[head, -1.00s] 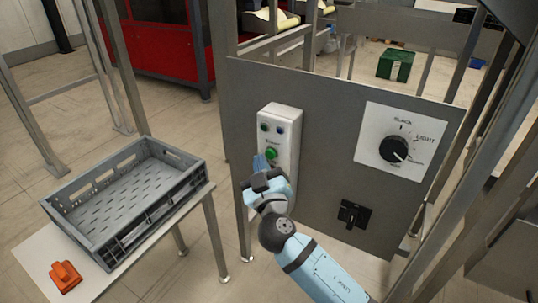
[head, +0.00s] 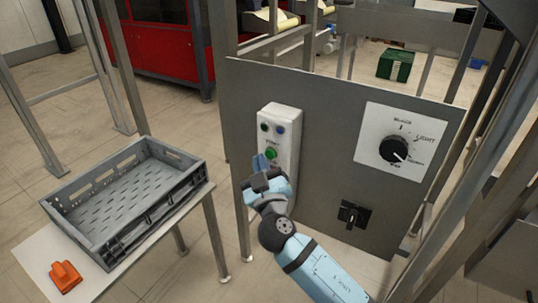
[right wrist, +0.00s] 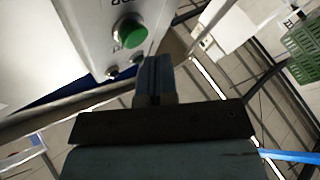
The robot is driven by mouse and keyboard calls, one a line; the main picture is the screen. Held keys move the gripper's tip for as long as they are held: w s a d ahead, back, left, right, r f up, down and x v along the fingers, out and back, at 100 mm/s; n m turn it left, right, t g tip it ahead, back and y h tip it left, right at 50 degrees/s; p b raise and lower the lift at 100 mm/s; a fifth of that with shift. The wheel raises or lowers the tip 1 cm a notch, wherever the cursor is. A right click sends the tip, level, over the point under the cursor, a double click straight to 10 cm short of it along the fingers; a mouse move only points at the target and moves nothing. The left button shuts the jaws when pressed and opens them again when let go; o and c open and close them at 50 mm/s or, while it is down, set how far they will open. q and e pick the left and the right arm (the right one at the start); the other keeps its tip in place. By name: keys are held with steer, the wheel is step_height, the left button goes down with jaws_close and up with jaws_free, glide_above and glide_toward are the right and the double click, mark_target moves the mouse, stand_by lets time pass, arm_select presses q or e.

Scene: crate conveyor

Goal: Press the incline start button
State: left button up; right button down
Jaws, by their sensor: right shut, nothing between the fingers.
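The white button box (head: 291,131) is fixed to the grey panel. A raised green button (head: 271,153) sits on its face; it is large and round in the right wrist view (right wrist: 130,33). I take it as the start button, but its label is too small to read surely. My right gripper (head: 260,163) is shut and empty, just below and left of the green button in the head view. In the right wrist view its fingertips (right wrist: 154,64) lie below and right of the button, apart from it in the picture. My left gripper is not in view.
A rotary switch (head: 394,150) on a white plate and a black switch (head: 352,214) are on the panel (head: 325,115). A grey crate (head: 75,232) and an orange object (head: 65,277) stand on a table at left. Metal posts flank the panel.

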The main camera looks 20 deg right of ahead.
stand_by(0.3)
steer(key=shift+w+d+b, duration=0.25)
steer(key=shift+d+b, duration=0.05)
steer(key=shift+d, duration=0.05)
steer(key=shift+w+d, duration=0.3)
stand_by(0.7)
stand_by(0.3)
steer(key=shift+s+a+b, duration=0.55)
steer(key=shift+a, duration=0.1)
